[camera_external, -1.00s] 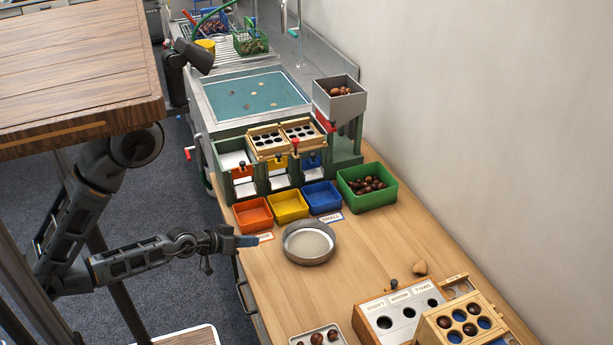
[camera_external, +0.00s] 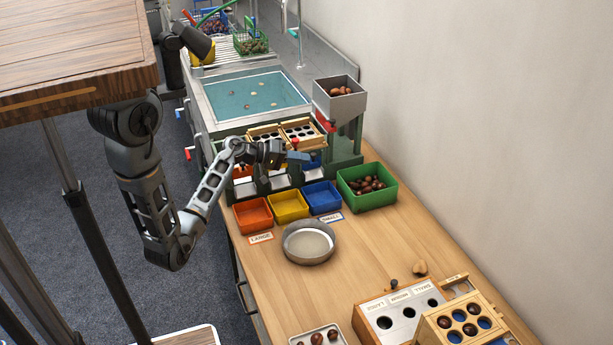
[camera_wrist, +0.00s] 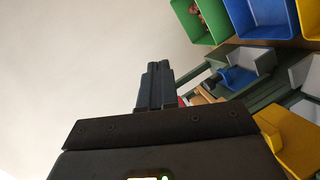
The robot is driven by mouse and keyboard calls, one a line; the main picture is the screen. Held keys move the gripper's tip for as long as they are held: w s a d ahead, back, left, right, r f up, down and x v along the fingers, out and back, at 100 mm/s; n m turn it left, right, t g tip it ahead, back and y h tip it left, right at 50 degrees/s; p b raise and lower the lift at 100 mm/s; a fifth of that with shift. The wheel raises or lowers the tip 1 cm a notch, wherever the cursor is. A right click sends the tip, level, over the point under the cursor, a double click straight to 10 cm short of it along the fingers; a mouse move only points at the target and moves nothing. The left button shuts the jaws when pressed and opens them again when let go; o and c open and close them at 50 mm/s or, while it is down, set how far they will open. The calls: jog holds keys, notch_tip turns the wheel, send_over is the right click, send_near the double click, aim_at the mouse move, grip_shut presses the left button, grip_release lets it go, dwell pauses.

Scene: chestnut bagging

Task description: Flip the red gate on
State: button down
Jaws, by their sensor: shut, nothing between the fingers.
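A red gate piece (camera_external: 325,121) shows under the grey hopper (camera_external: 340,103), which holds chestnuts, at the right end of the green sorting stand (camera_external: 345,147). A red knob (camera_external: 295,143) also shows by the wooden sieve trays. My gripper (camera_external: 303,157) is shut and empty, in front of the stand and lower left of the hopper. It hides part of the stand's front. In the wrist view the closed fingers (camera_wrist: 158,68) point toward the pale wall. A small red part (camera_wrist: 181,101) shows beside them; I cannot tell which red piece it is.
Orange (camera_external: 253,215), yellow (camera_external: 289,206) and blue bins (camera_external: 322,197) stand below the chutes. A green bin (camera_external: 391,196) of chestnuts stands to their right. The wall is close on the right.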

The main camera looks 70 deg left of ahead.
jog(key=a+r+b, duration=0.1)
jog(key=a+r, duration=0.3)
jog(key=a, duration=0.4)
jog(key=a+r+n+h, duration=0.1)
jog(key=a+r, duration=0.4)
jog(key=a, duration=0.3)
jog(key=shift+s+n+t+b, duration=0.3)
jog(key=shift+s+t+b, duration=0.1)
jog(key=shift+w+r, duration=0.1)
jog(key=p, duration=0.2)
send_near(324, 119)
jog(key=w+d+r, duration=0.3)
jog(key=w, duration=0.1)
jog(key=shift+w+d+f+p, duration=0.15)
jog(key=shift+w+d, duration=0.2)
jog(key=shift+d, duration=0.3)
jog(key=shift+w+d+f+p, duration=0.15)
jog(key=shift+w+d, duration=0.25)
jog(key=shift+d, duration=0.2)
jog(key=shift+w+d+f+p, duration=0.15)
jog(key=shift+w+d, duration=0.2)
jog(key=shift+d, duration=0.3)
